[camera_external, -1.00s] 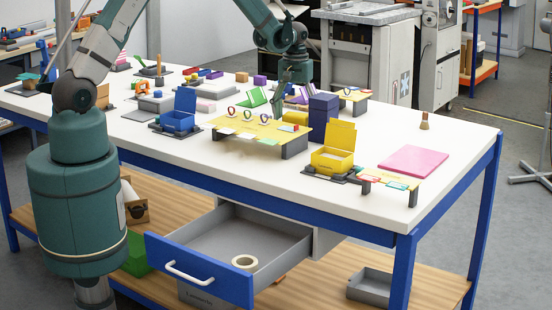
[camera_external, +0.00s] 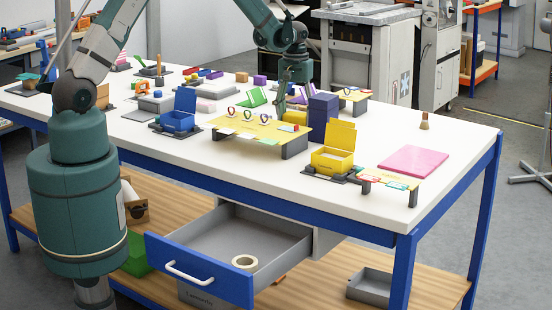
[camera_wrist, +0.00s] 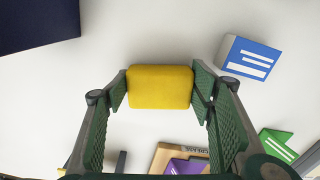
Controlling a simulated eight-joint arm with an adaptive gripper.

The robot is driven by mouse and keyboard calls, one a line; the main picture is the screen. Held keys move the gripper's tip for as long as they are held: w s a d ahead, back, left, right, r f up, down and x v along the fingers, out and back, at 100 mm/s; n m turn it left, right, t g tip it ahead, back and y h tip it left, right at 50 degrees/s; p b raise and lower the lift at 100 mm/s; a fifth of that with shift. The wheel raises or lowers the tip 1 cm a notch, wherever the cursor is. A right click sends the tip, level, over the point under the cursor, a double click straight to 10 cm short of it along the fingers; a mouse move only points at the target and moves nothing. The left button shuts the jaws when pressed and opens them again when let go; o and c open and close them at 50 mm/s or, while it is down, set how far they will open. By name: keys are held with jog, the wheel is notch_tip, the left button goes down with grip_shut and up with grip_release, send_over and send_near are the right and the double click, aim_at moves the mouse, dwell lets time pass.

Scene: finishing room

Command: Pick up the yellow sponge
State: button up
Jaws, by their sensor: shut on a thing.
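The yellow sponge (camera_wrist: 160,87) is a rounded block in the middle of the wrist view. My gripper (camera_wrist: 161,90) is shut on it, with a green ribbed finger against its left and right sides. In the external view my gripper (camera_external: 283,106) is over the white table, behind the yellow stand with rings. Whether the sponge still touches the table is not clear.
The yellow stand (camera_external: 240,130) is close in front of my gripper, and a dark blue box (camera_external: 323,118) stands to its right. A blue-and-white block (camera_wrist: 249,57) lies right of the sponge. The table's right side holds a pink mat (camera_external: 413,161).

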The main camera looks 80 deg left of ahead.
aim_at(295, 115)
jog(key=shift+r, duration=4.95)
